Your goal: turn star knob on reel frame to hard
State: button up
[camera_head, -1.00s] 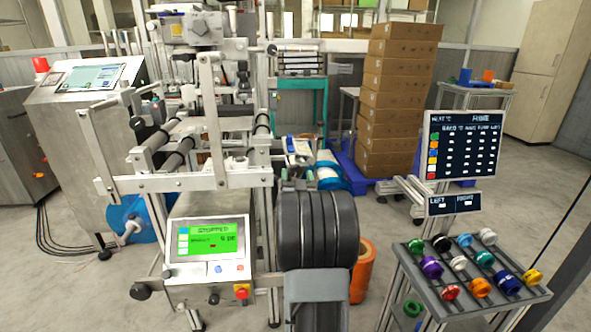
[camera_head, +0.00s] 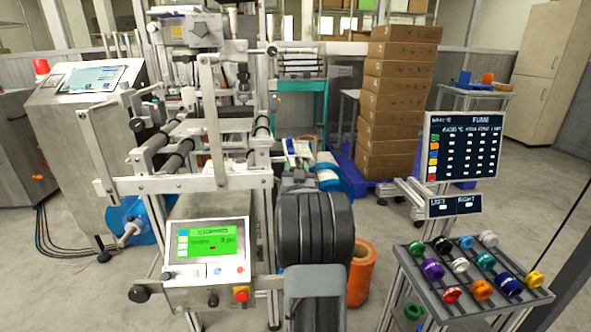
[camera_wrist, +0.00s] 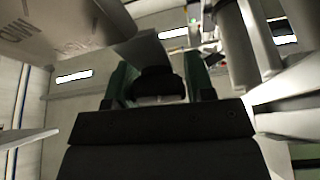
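My gripper (camera_wrist: 160,84) shows in the wrist view with two green fingers standing apart. A dark rounded piece (camera_wrist: 160,82) fills most of the gap between them. It may be a knob, but I cannot tell whether the fingers press on it. A grey metal plate (camera_wrist: 143,50) lies just beyond. In the head view the gripper is hidden. No "hard" marking is readable.
A control panel with a green screen (camera_head: 210,240) is at the frame's front. A rack of coloured spools (camera_head: 470,275) and a dark sign board (camera_head: 462,145) stand right. An orange roll (camera_head: 361,275) is on the floor. Stacked boxes (camera_head: 398,100) stand behind.

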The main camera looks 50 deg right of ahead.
jog(key=c, duration=0.4)
jog(key=shift+f+m+g+h+b, duration=0.15)
jog(key=shift+m+g+h+b, duration=0.15)
jog(key=shift+m+b, duration=0.55)
jog(key=shift+c, duration=0.2)
jog(key=shift+m, duration=0.25)
jog(key=o, duration=0.9)
jog(key=shift+s, duration=0.1)
jog(key=p+v, duration=0.2)
jog(key=v, duration=1.1)
jog(key=shift+s+a, duration=0.1)
jog(key=shift+a, duration=0.2)
